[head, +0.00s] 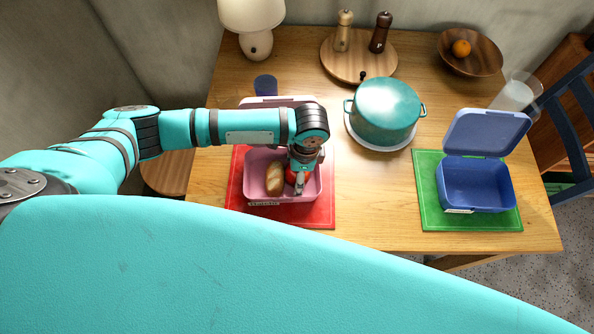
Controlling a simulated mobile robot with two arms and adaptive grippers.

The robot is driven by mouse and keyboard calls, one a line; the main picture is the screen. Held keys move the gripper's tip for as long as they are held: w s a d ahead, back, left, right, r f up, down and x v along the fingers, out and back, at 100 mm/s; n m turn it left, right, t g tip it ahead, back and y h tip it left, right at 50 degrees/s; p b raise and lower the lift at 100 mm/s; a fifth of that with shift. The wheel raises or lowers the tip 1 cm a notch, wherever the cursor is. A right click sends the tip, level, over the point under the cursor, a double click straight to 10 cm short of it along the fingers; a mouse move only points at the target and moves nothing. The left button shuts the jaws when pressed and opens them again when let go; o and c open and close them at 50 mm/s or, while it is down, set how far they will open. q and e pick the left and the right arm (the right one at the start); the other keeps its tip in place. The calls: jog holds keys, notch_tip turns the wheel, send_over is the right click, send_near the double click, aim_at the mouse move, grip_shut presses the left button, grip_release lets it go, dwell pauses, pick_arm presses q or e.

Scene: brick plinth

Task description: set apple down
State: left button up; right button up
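My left gripper (299,186) reaches down over the right part of a pink lunch box (253,191). A small part of a red apple (291,177) shows at the fingers, mostly hidden by them. The apple is at the gripper, inside or just above the box; I cannot tell whether it touches the bottom or whether the fingers grip it. A bread roll (275,178) lies in the box to the left of the gripper. The pink box stands on a red mat (316,217). My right gripper is not in view.
A blue lunch box (474,186) with raised lid stands on a green mat (430,192) at right. A teal pot (386,112) stands behind, between the boxes. A blue cup (265,84) and lamp (256,20) are at back left. The table between the mats is clear.

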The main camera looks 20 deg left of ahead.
pick_arm(q)
jog(key=r, duration=0.4)
jog(key=d+r, duration=0.1)
jog(key=r, duration=0.6)
jog(key=shift+w+d+r+b, duration=0.15)
jog(key=shift+w+r+b, duration=0.15)
jog(key=shift+b, duration=0.05)
jog(key=shift+r, duration=0.3)
